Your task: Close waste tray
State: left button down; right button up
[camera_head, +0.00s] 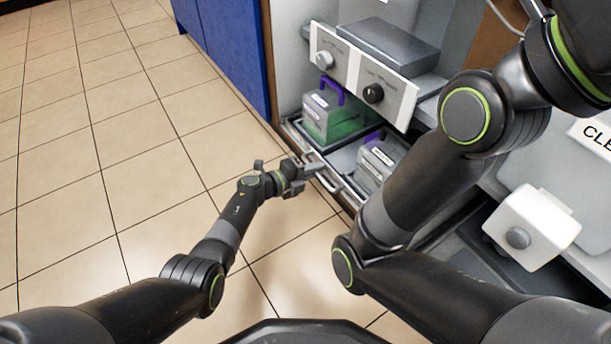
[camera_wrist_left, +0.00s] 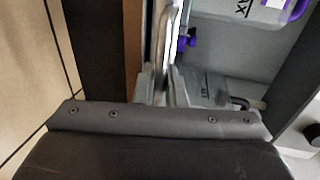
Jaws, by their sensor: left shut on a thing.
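The waste tray (camera_head: 296,131) is a low, dark-framed drawer under the white front panel, and it stands pulled out toward the floor side. It carries two grey boxes with purple handles: one box (camera_head: 329,117) on a green base, and another box (camera_head: 377,163) nearer my right arm. A light metal handle (camera_head: 331,184) runs along the tray's front edge. My left gripper (camera_head: 311,170) is at this handle and shut on it. In the left wrist view the handle (camera_wrist_left: 171,40) runs up from between the fingers (camera_wrist_left: 163,90). My right gripper is outside both views.
The white panel (camera_head: 362,75) with two knobs hangs above the tray. A blue cabinet (camera_head: 228,48) stands at the back left. A white block with a grey knob (camera_head: 531,228) is at the right. The tiled floor (camera_head: 120,130) at the left is clear.

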pick_arm(q)
jog(key=shift+w+d+r, duration=0.1)
jog(key=c, duration=1.9)
grip_release()
jog(key=shift+o, duration=1.3)
jog(key=shift+d, duration=0.1)
